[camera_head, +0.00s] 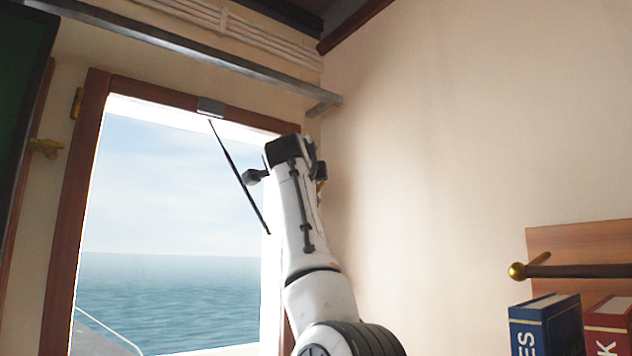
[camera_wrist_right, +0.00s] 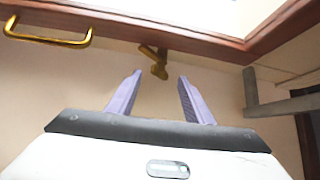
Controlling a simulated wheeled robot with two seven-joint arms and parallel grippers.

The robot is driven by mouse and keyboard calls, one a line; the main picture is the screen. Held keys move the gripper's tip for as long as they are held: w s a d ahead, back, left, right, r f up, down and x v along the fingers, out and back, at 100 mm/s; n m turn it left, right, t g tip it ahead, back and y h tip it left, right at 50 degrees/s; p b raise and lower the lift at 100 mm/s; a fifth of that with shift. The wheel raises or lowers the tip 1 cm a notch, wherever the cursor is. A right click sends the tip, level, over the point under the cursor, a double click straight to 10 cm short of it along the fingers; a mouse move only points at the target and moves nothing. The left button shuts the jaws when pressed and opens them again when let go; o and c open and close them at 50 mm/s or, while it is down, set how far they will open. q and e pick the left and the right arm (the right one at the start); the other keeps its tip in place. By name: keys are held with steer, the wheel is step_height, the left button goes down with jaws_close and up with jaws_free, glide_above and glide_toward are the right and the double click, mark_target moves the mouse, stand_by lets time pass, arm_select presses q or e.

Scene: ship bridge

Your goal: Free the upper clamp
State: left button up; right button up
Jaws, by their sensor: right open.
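A brass clamp (camera_wrist_right: 155,64) sits at the edge of the wooden window frame in the right wrist view. I take it to be the upper clamp. My right gripper (camera_wrist_right: 160,76) is open, with its two pale fingers pointing at the clamp. The clamp's end shows between the fingertips, just beyond them; I cannot tell whether they touch. In the head view my right arm reaches up to the window's right edge, and its fingers are hidden behind the wrist. A bit of brass (camera_head: 321,186) shows just behind the wrist. My left gripper is not in view.
A brass handle (camera_wrist_right: 46,36) is on the frame in the wrist view. A grey rail (camera_head: 190,58) runs above the window (camera_head: 165,220). Another brass fitting (camera_head: 46,147) is at the window's left. Books (camera_head: 546,328) stand at lower right. The wall (camera_head: 450,140) is bare.

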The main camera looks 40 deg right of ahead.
steer(key=p+x, duration=0.2)
steer(key=x, duration=0.3)
steer(key=shift+d+p, duration=0.1)
steer(key=shift+p, duration=0.3)
